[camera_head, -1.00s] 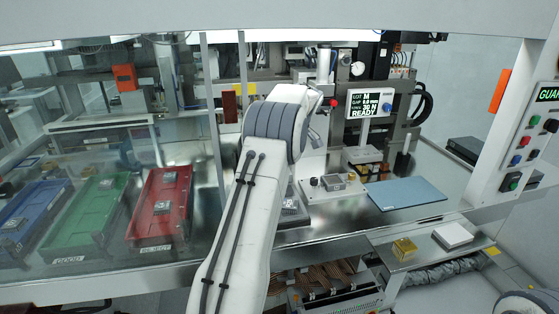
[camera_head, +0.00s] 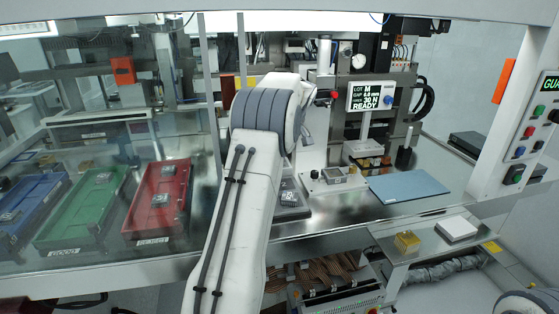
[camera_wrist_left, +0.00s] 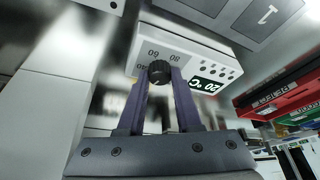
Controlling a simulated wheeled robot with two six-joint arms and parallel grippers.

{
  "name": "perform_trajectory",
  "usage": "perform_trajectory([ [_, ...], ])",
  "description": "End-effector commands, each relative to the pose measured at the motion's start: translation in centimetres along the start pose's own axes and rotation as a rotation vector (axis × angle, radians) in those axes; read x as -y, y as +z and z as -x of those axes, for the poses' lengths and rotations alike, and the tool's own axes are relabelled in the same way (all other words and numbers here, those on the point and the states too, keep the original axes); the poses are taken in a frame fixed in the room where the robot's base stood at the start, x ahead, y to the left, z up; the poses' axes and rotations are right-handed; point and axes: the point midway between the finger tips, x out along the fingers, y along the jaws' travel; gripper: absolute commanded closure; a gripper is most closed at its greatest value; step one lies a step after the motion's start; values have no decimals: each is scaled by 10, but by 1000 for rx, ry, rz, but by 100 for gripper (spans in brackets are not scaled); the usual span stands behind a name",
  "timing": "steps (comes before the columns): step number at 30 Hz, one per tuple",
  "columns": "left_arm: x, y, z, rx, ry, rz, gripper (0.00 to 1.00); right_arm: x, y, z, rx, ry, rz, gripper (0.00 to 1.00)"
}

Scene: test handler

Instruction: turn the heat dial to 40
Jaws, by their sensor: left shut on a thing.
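The heat dial (camera_wrist_left: 158,70) is a small black ribbed knob on a white box (camera_wrist_left: 195,50) in the left wrist view. Grey scale numbers 60 and 80 show beside it, with a partly covered 40. A dark display (camera_wrist_left: 207,86) on the box reads 20 °C. My left gripper (camera_wrist_left: 160,78) has its two purple fingers on either side of the dial, shut on it. In the head view, my left arm covers the dial and the gripper. My right gripper is not in view.
Blue (camera_head: 30,207), green (camera_head: 70,235) and red (camera_head: 140,220) trays stand on the left. A READY screen (camera_head: 370,96) stands behind a blue mat (camera_head: 408,186) on the right. A gold block (camera_head: 407,241) and a white block (camera_head: 457,228) sit on the front shelf.

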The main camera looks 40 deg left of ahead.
Motion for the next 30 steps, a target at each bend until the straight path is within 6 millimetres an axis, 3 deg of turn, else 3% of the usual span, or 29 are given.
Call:
perform_trajectory([
  [6,0,0,0,-3,40,-95,100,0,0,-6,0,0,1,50],
  [14,0,-1,1,-3,41,-97,100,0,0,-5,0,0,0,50],
  [15,0,-1,1,-3,41,-97,55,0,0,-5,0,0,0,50],
  [17,0,-1,1,-3,41,-96,36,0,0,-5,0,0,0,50],
  [26,0,-1,1,-2,40,-95,36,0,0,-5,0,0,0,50],
  [30,0,0,11,-4,42,-95,36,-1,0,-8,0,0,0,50],
])
